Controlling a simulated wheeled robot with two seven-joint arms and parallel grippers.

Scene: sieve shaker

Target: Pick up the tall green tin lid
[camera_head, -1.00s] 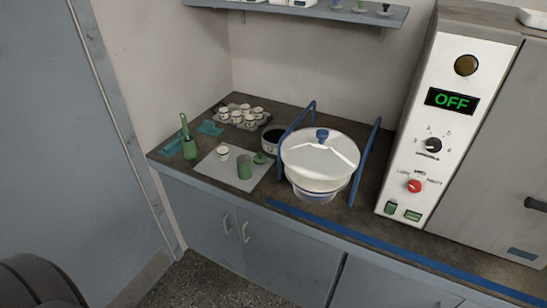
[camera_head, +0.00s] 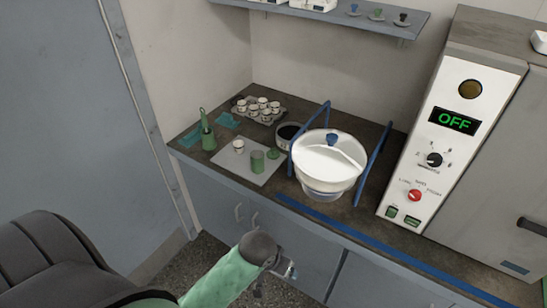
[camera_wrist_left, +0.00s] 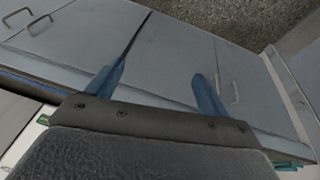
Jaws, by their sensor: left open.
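A small green lid (camera_head: 273,154) lies on the light grey mat (camera_head: 231,165), just right of a green tin (camera_head: 257,162) that stands upright. I take it to be the tall green tin lid; it is small here and its details are hard to make out. My left gripper (camera_head: 288,270) is in front of the cabinet doors, below the counter and well short of the lid. In the left wrist view, its blue fingers (camera_wrist_left: 158,78) are apart with nothing between them. That view shows cabinet doors and floor, not the lid. My right gripper is not in view.
A white lidded bowl (camera_head: 329,165) stands between blue uprights, right of the mat, with a dark-filled bowl (camera_head: 289,136) behind the lid. A small white cup (camera_head: 239,146), a green holder (camera_head: 208,141) and a tray of cups (camera_head: 259,107) are near. The counter has a blue front strip (camera_head: 350,230).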

